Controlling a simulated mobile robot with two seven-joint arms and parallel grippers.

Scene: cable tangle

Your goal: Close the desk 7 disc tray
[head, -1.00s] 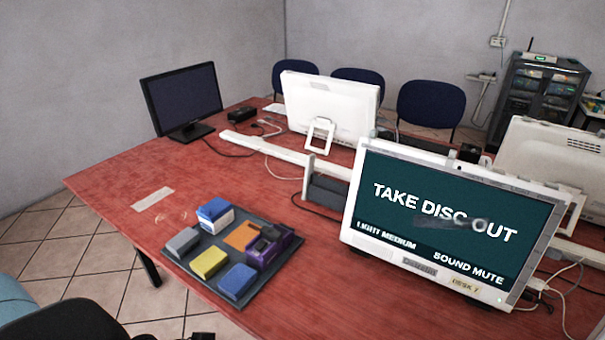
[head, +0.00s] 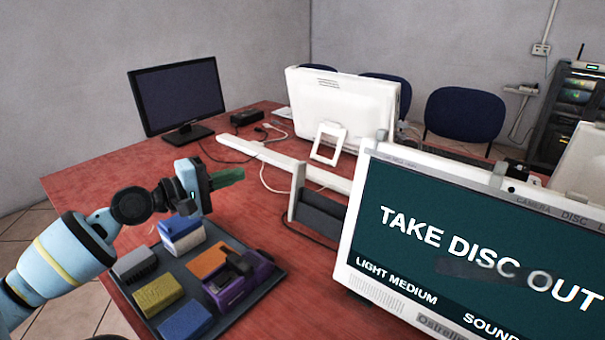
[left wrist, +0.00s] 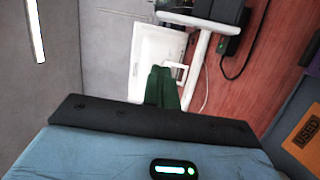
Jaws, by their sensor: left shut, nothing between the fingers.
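A white all-in-one computer (head: 365,290) stands at the right of the head view, its right part cut off. Its screen reads "TAKE DISC OUT", with "LIGHT MEDIUM" and "SOUND" below. A "DISC" label is on its top bezel; I cannot make out a disc tray in either view. My left gripper (head: 240,174) is shut and empty, its green fingers pointing right above the red table, left of the computer and well apart from it. The shut fingers also show in the left wrist view (left wrist: 161,88). My right gripper is not in view.
A grey tray (head: 268,287) with several coloured blocks lies below my left gripper. A white rail (head: 250,150) with a dark box (head: 318,215) stands between gripper and computer. A second white computer (head: 345,100) and a black monitor (head: 180,95) stand behind. Red table (head: 85,170) is bare at left.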

